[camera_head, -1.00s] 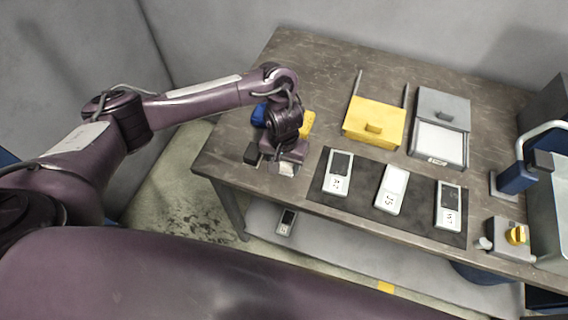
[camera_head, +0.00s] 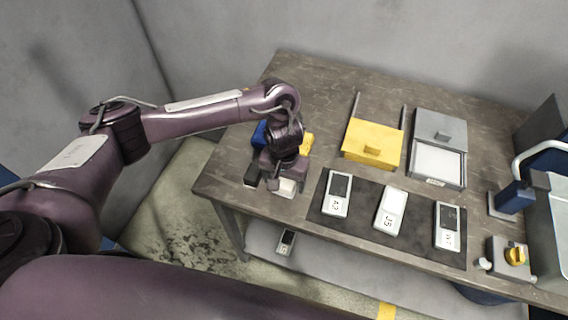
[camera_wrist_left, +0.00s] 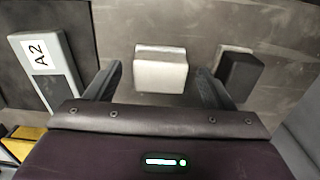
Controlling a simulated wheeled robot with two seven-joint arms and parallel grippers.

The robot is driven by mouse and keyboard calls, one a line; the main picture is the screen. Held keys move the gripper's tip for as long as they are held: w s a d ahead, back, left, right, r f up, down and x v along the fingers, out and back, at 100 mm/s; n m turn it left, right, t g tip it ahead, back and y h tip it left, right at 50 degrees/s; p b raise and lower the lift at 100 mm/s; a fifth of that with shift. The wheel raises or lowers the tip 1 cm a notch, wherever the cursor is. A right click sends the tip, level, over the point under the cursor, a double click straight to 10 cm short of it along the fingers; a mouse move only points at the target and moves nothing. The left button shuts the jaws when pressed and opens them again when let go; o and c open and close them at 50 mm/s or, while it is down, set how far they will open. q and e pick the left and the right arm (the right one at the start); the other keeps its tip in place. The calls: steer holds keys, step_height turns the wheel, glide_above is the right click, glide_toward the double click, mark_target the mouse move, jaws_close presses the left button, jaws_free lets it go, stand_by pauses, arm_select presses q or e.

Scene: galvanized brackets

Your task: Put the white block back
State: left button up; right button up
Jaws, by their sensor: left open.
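The white block (camera_head: 286,187) sits on the table near its front left edge, and it shows in the left wrist view (camera_wrist_left: 160,70). My left gripper (camera_head: 275,180) is open at the block. In the left wrist view its two fingers (camera_wrist_left: 156,82) appear on either side of the white block with gaps on both sides, so it is not gripped. How far above the table the fingertips are, I cannot tell. A black block (camera_head: 251,175) lies just left of the white one; it shows beside one finger in the left wrist view (camera_wrist_left: 240,74). My right gripper is not in view.
Blue (camera_head: 259,134) and yellow (camera_head: 306,143) blocks stand behind the gripper. A dark mat (camera_head: 364,211) with several labelled devices lies to the right. A yellow drawer (camera_head: 372,143) and a grey box (camera_head: 438,128) stand behind it. A switch box (camera_head: 511,257) is at far right.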

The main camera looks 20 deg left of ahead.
mark_target(284, 182)
arm_select(q)
step_height(284, 182, up, 9)
steer(key=shift+f+p, duration=0.15)
steer(key=shift+p, duration=0.75)
steer(key=shift+r, duration=0.55)
